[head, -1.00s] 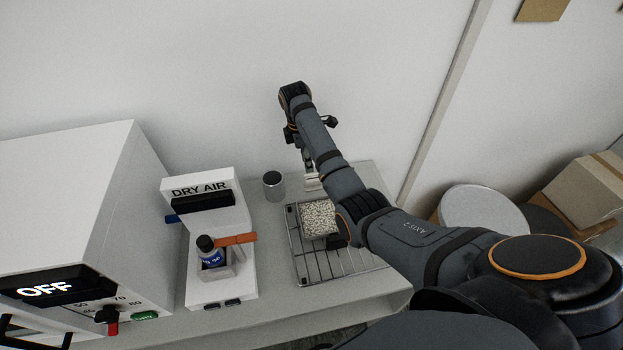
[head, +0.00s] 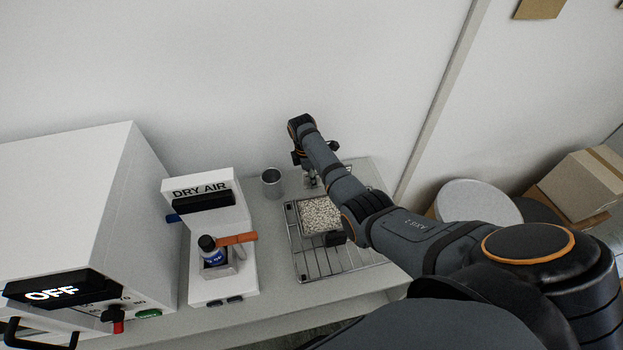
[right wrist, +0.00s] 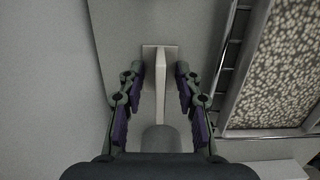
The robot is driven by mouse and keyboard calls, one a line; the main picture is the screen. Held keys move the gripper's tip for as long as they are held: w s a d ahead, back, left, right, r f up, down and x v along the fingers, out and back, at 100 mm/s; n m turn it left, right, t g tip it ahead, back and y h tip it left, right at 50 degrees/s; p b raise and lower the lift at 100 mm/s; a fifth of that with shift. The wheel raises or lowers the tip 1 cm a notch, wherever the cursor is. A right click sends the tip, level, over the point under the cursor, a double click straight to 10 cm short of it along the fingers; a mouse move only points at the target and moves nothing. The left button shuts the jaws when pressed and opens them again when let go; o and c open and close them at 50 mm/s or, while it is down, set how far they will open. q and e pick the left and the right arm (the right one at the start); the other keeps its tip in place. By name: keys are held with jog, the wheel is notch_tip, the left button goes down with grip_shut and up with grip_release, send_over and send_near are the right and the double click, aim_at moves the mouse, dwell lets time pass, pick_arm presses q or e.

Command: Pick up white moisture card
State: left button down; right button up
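The white moisture card (right wrist: 160,80) stands edge-on in the right wrist view, a thin white upright strip on a wider pale base (right wrist: 150,51). My right gripper (right wrist: 160,78) is open, with one dark-padded finger on each side of the card and a visible gap on both sides. In the head view my right gripper (head: 312,180) points down at the table behind the wire rack, and the arm hides most of the card there. My left gripper is not in view.
A tray of pale granules (head: 320,214) sits on the wire rack (head: 318,262), close beside the gripper. A metal cup (head: 272,182) stands left. The DRY AIR unit (head: 222,284) holds a blue bottle (head: 214,256); a white machine (head: 75,215) reads OFF.

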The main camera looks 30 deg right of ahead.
grip_shut()
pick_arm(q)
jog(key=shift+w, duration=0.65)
